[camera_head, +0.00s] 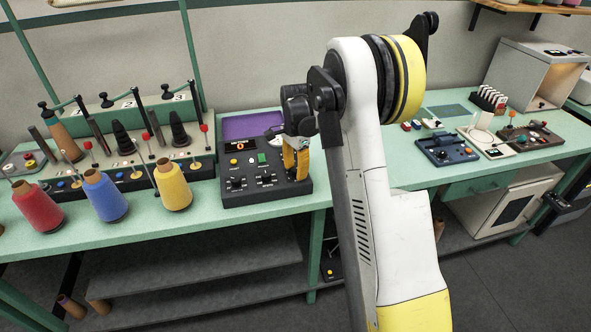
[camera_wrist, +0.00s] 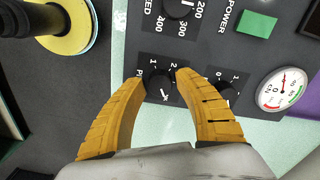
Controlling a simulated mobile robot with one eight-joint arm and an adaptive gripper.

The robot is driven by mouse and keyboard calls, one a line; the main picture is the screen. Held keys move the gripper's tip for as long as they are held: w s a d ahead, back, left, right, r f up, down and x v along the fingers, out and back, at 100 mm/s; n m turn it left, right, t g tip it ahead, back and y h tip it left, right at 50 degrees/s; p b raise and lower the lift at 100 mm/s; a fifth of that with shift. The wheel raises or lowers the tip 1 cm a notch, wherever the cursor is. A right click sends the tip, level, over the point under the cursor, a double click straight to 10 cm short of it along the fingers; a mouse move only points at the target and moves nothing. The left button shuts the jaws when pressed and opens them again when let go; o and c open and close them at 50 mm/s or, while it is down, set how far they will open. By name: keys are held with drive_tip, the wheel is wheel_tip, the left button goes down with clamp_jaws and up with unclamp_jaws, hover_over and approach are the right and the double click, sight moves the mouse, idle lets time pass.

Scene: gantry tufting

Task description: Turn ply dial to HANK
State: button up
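A dark control box (camera_head: 248,190) stands on the green bench, left of my arm. In the wrist view a black dial (camera_wrist: 159,86) sits between my fingertips, with a partly covered label starting with "P" and marks 1 and 2 near it. A white pointer shows on it, angled toward the lower right of that view. I cannot read HANK anywhere. My gripper (camera_wrist: 160,82) is open, its yellow fingers on either side of this dial; I cannot tell if they touch it. In the head view my gripper (camera_head: 295,165) is over the box's right part and hides what lies beneath.
Another dial (camera_wrist: 227,93) lies just right of the right finger, near a round gauge (camera_wrist: 284,89). A speed dial (camera_wrist: 180,7) and a green power button (camera_wrist: 257,24) are farther up. Blue (camera_head: 104,197) and yellow (camera_head: 172,187) cones stand left of the box.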

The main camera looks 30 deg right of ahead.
sight(296, 169)
drive_tip(key=shift+o, duration=0.5)
drive_tip(key=shift+r, duration=0.1)
wheel_tip(296, 169, up, 12)
idle(0.4)
